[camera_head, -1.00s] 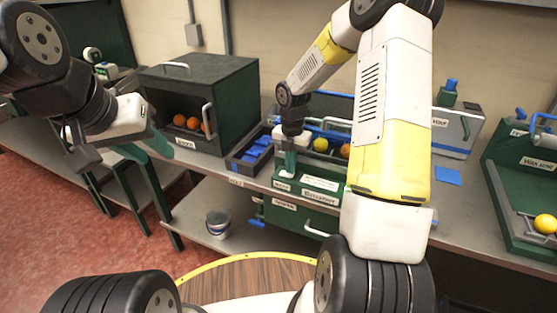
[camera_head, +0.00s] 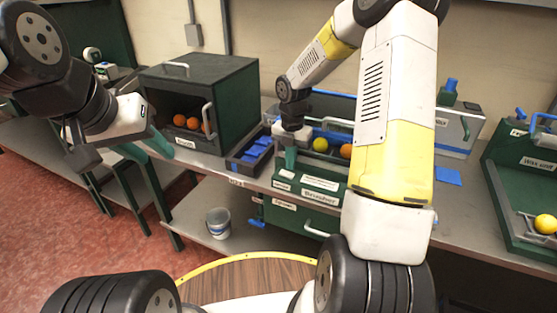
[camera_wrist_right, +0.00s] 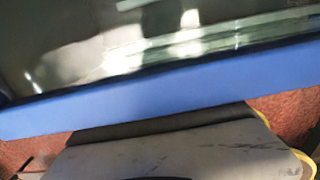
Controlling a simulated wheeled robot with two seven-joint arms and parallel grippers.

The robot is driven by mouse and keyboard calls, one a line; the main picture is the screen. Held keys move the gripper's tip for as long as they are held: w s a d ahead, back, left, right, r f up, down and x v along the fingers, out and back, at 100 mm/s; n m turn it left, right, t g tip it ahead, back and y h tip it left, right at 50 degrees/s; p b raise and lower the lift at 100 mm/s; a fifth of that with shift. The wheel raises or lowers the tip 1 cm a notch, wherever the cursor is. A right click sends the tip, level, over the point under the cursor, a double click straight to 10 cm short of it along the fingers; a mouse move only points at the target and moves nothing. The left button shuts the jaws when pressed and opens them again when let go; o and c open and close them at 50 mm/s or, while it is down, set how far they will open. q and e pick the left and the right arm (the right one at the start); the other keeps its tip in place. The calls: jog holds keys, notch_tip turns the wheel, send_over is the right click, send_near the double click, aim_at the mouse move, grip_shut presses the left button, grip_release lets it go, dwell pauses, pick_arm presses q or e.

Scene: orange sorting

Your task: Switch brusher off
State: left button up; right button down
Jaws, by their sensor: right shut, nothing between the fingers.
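The brusher (camera_head: 321,198) is a green machine with a white name label on its front, standing on the grey bench in the head view. My right gripper (camera_head: 289,160) is shut and empty, pointing down at the brusher's left end, just above or against its top; the contact cannot be made out. The brusher's switch is not distinguishable. In the right wrist view a blue bar (camera_wrist_right: 150,98) crosses the picture, with a glassy panel above it. My left gripper (camera_head: 118,145) hangs at the left, away from the brusher; its finger opening is unclear.
A dark box (camera_head: 215,85) with oranges inside stands left of the brusher. A blue-compartment tray (camera_head: 237,165) lies between them. A green station (camera_head: 515,190) is at the right. A bucket (camera_head: 219,223) stands on the lower shelf.

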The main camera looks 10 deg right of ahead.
aim_at(290, 175)
jog(key=shift+r, duration=2.3)
